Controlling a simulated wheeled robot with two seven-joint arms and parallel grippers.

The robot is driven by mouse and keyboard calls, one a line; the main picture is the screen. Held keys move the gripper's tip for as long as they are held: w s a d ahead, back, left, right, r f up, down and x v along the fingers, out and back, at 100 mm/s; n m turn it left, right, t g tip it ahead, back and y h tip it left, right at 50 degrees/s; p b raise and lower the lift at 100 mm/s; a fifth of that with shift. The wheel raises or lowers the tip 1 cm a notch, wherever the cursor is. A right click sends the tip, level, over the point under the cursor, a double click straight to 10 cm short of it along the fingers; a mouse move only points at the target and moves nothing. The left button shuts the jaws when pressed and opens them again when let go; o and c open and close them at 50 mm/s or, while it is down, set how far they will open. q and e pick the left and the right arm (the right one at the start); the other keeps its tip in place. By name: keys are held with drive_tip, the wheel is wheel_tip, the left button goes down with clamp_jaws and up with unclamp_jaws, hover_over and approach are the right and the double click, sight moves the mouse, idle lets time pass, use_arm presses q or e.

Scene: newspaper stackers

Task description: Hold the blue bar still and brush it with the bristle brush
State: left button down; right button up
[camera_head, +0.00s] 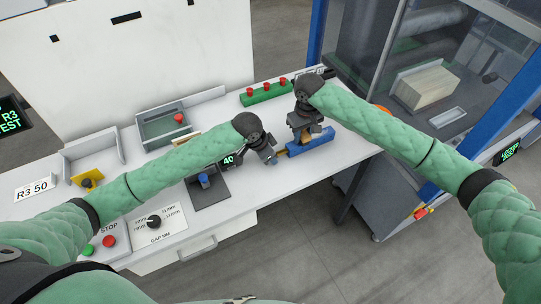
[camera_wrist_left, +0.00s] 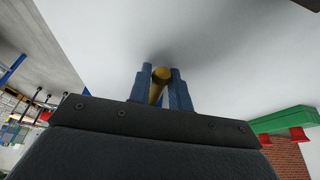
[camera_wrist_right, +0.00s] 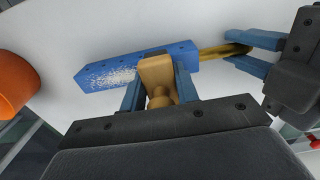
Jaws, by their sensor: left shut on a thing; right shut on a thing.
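The blue bar (camera_head: 318,141) lies near the right end of the white table; it also shows in the right wrist view (camera_wrist_right: 105,72), with a speckled whitish patch on its left part. A brass rod (camera_wrist_right: 222,51) sticks out of its end. My left gripper (camera_head: 277,156) is shut on this rod, which shows between its fingers in the left wrist view (camera_wrist_left: 158,86). My right gripper (camera_wrist_right: 158,88) is shut on the tan wooden brush (camera_wrist_right: 156,70), over the middle of the bar. The bristles are hidden, so I cannot tell whether they touch the bar.
A green block with red knobs (camera_head: 266,94) stands behind the bar. A grey tray (camera_head: 163,131) and a dark stand with a blue knob (camera_head: 206,187) are to the left. An orange round thing (camera_wrist_right: 14,84) is near the bar's free end. A glazed machine (camera_head: 440,60) stands at right.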

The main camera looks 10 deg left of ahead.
sight(318, 137)
drive_tip(key=shift+f, duration=0.55)
idle(0.7)
drive_tip(key=shift+w+d, duration=0.1)
drive_tip(key=shift+w+d+r, duration=0.1)
drive_tip(key=shift+w+d, duration=0.75)
drive_tip(key=shift+d, duration=0.3)
drive_tip(key=shift+w+d, duration=0.9)
drive_tip(key=shift+d, duration=0.35)
drive_tip(key=shift+w+d, duration=0.9)
drive_tip(key=shift+d, duration=0.35)
drive_tip(key=shift+w+d, duration=0.9)
drive_tip(key=shift+d, duration=0.35)
drive_tip(key=shift+s+a, duration=1.2)
drive_tip(key=shift+a, duration=0.45)
drive_tip(key=shift+s+a, duration=1.25)
drive_tip(key=shift+a, duration=0.45)
drive_tip(key=shift+s+a, duration=1.2)
drive_tip(key=shift+a, duration=0.45)
drive_tip(key=shift+w+d+f, duration=0.2)
drive_tip(key=shift+w+d, duration=0.35)
drive_tip(key=shift+d, duration=0.2)
drive_tip(key=shift+w+d+f, duration=0.15)
drive_tip(key=shift+w+d, duration=0.35)
drive_tip(key=shift+d, duration=0.25)
drive_tip(key=shift+w+d+r, duration=0.1)
drive_tip(key=shift+w+d, duration=0.3)
drive_tip(key=shift+d, duration=0.2)
drive_tip(key=shift+w+d, duration=0.4)
drive_tip(key=shift+d, duration=0.15)
